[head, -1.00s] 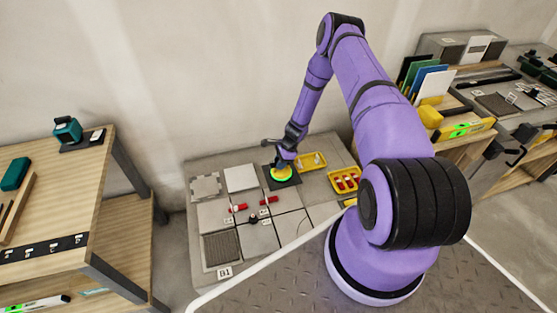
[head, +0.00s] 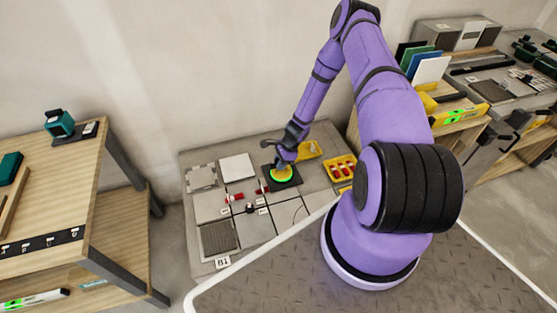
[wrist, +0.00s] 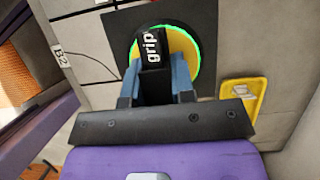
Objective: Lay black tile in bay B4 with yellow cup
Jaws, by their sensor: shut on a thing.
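My gripper (head: 288,150) is shut on the black handle, marked "grip", of the yellow cup (head: 281,173). In the wrist view, my blue fingers (wrist: 156,78) close on both sides of the handle, above the round yellow cup (wrist: 182,45) with its bright green rim. The cup sits on the black tile (head: 292,184), which also shows in the wrist view (wrist: 120,30). The tile is over the back right part of the tile grid, right of a white tile (head: 237,167). I cannot tell whether it touches the bed. No B4 label is readable.
A yellow tray (head: 318,150) is just behind and right of the black tile, and a yellow tray with red pieces (head: 351,177) is further right. Red pieces (head: 235,197) lie along the joints. A B2 label (wrist: 62,56) shows. A wooden bench (head: 50,175) stands left.

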